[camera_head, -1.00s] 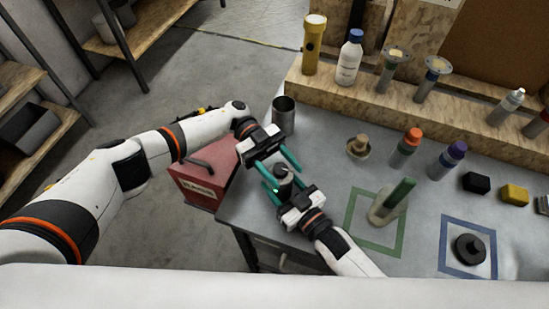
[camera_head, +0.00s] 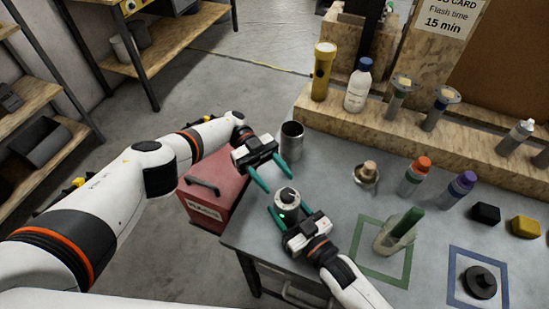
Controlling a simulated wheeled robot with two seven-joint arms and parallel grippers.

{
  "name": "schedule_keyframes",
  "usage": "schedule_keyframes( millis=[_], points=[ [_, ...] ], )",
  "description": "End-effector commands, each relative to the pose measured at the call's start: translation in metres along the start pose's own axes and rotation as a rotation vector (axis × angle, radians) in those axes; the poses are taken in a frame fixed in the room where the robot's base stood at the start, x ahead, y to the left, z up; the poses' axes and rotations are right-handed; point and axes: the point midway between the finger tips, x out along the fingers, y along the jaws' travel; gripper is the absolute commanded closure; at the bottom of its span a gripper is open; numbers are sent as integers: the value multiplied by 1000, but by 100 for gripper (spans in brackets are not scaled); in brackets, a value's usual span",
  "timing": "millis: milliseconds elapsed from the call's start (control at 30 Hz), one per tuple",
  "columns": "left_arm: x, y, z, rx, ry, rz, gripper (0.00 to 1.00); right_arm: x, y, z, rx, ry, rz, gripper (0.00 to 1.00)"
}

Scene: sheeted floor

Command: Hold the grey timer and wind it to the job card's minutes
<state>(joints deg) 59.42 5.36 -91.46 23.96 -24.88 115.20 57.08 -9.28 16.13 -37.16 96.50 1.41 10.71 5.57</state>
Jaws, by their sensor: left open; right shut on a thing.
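The grey timer (camera_head: 287,199) is a small round body with a dark top and a light mark on it, near the table's left side. My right gripper (camera_head: 287,212) is shut on it, with teal fingers around its body. My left gripper (camera_head: 275,181) is open, its teal fingers pointing toward the timer from the upper left, apart from it as far as I can tell. The dial's numbers are too small to read.
A metal cup (camera_head: 291,141) stands just behind the timer. A red toolbox (camera_head: 214,190) is left of the table (camera_head: 335,190).

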Motion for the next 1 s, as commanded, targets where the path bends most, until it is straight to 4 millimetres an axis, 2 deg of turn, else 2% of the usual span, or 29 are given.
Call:
schedule_keyframes(
  millis=[33, 167, 433, 567, 667, 1000],
  points=[
    [0, 0, 0, 0, 0, 0, 48, 0, 0, 1, 0, -2, 0, 42],
    [0, 0, 0, -1, 0, 0, 48, 0, 0, 0, 0, -1, 0, 20],
    [0, 0, 0, -1, 0, 0, 48, 0, 0, 0, 0, 1, 0, 20],
    [0, 0, 0, -1, 0, 0, 48, -9, 0, -1, 1, 2, 0, 20],
    [0, 0, 0, -1, 0, 0, 48, -24, 0, -2, 0, 4, 0, 20],
    [0, 0, 0, -1, 0, 0, 48, -95, 0, -1, 0, 3, 1, 20]
  ],
)
